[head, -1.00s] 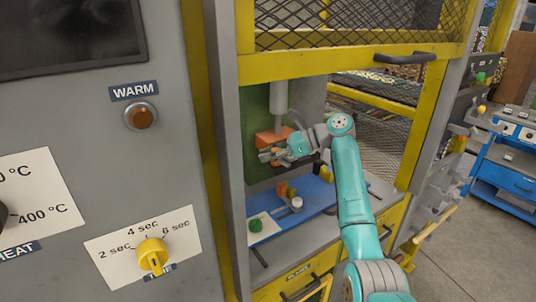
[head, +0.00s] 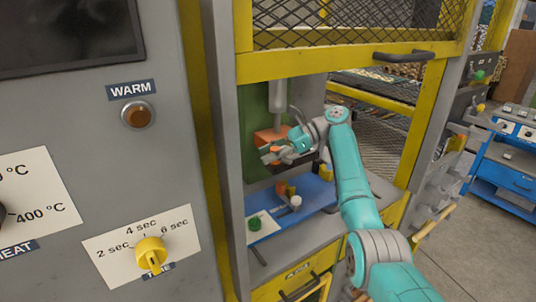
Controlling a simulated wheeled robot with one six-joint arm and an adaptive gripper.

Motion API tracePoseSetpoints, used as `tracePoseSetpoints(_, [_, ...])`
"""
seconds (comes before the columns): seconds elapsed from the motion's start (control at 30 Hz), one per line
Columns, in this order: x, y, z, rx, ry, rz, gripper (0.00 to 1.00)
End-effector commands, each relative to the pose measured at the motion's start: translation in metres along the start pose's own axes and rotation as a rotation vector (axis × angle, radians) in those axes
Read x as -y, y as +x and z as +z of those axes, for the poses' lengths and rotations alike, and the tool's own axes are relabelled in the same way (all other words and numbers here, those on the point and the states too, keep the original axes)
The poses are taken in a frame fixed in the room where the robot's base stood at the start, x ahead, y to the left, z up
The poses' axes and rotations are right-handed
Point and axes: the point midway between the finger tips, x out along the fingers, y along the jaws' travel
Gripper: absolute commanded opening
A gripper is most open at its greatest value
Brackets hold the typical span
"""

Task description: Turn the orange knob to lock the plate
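An orange block (head: 268,135) sits at the lower end of a grey vertical cylinder inside the yellow-framed machine. A smaller orange part (head: 276,149), which looks like the knob, shows at my gripper. My gripper (head: 271,154) reaches in from the right, just below the block, with its fingers pointing left around or beside this part. The view is too small to tell whether the fingers touch or grip it. A blue plate (head: 316,197) lies below my gripper. It bears a yellow and orange piece (head: 286,190) and a white round piece (head: 296,202).
A green knob (head: 254,223) sits on a white card at the plate's left. The machine's yellow frame (head: 340,63) and mesh surround the opening. A grey panel with a yellow time dial (head: 151,252) stands at left. Floor is open at right.

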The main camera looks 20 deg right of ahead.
Motion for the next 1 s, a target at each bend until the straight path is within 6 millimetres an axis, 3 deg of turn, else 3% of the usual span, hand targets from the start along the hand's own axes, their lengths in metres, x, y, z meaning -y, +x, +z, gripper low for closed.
tracePoseSetpoints(0.23, [0.0, 0.0, 0.0, 0.001, 0.001, 0.003, 0.43])
tracePoseSetpoints(0.37, [0.0, -0.011, 0.0, 0.001, 0.001, 0.003, 0.43])
tracePoseSetpoints(0.8, [0.0, -0.093, 0.0, 0.0, 0.002, 0.001, 0.43])
tracePoseSetpoints(1.0, [0.0, -0.115, 0.0, 0.001, 0.001, 0.001, 0.43])
